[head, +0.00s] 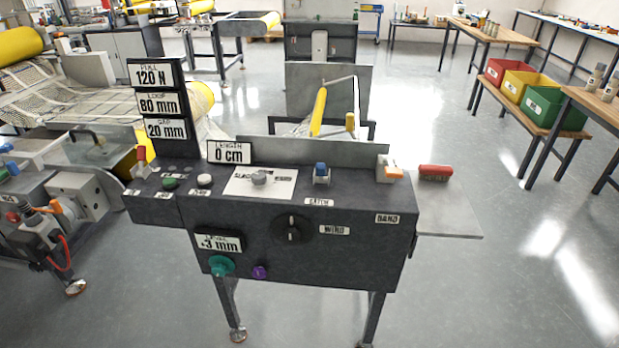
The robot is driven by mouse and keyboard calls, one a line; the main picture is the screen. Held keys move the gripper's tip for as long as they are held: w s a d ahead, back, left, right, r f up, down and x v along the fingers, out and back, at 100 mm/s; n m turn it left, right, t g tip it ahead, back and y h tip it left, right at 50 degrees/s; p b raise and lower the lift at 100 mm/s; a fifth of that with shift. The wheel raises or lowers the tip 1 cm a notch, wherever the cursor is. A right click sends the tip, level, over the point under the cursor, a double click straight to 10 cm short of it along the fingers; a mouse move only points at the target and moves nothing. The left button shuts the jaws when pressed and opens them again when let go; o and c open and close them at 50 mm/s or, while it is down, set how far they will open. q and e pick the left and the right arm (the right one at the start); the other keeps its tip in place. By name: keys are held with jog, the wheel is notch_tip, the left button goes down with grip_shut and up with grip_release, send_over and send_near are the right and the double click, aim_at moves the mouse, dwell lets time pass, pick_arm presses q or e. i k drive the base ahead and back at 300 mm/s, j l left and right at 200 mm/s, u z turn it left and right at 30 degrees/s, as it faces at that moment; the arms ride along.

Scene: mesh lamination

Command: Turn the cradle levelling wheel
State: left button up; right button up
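A dark control console (340,262) stands on legs in the middle of the head view. On its front face, at the lower left, is a small display (219,243) reading what looks like -3 mm. A large black dial (293,229), labelled WIND, is further right on the same face. Neither of my grippers shows in this view.
The console top carries a green button (171,183), a white button (204,181), a grey knob (259,178) and a blue switch (321,173). A red-handled brush (435,172) lies on a side shelf (452,212). Machinery stands at left; the floor in front is clear.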

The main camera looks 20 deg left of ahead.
aim_at(221, 265)
jog(key=u, duration=1.35)
